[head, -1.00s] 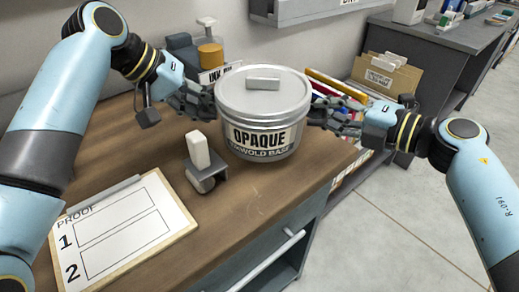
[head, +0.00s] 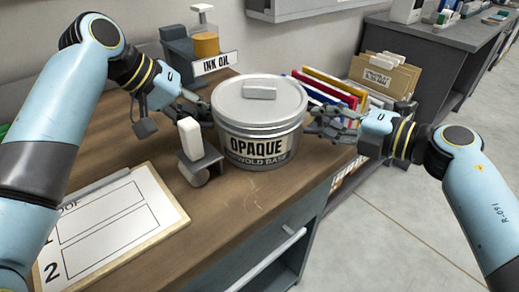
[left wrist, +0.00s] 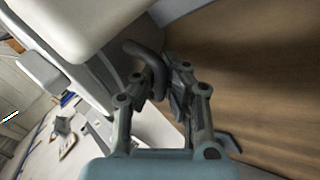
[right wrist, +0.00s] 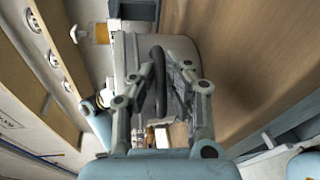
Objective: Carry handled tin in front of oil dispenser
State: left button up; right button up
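The handled tin (head: 262,128) is a large pale tub labelled OPAQUE, with a lid and dark side handles. It stands upright, low over the wooden worktop; its base appears to be on or very near the wood. The oil dispenser (head: 205,45), amber with a white pump top, is behind it to the left, with an INK OIL sign (head: 215,63). My left gripper (head: 203,108) is shut on the tin's left handle (left wrist: 147,58). My right gripper (head: 318,122) is shut on its right handle (right wrist: 158,80).
A roller with a white handle (head: 190,138) stands close to the tin's left. A clipboard (head: 110,225) lies at the front left. Coloured binders (head: 335,90) are behind right. The wood in front of the tin is bare up to the worktop's edge.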

pick_arm(q)
jog(key=o, duration=0.5)
jog(key=shift+r, duration=0.1)
jog(key=shift+c, duration=0.2)
pick_arm(e)
jog(key=o, duration=0.4)
jog(key=shift+r, duration=0.1)
jog(key=shift+s, duration=0.1)
jog(key=shift+s+d, duration=0.15)
jog(key=shift+d, duration=0.1)
pick_arm(q)
jog(key=v, duration=1.2)
pick_arm(e)
jog(key=v, duration=1.1)
jog(key=shift+s, duration=0.15)
pick_arm(q)
jog(key=shift+r, duration=0.1)
pick_arm(e)
jog(key=shift+r, duration=0.15)
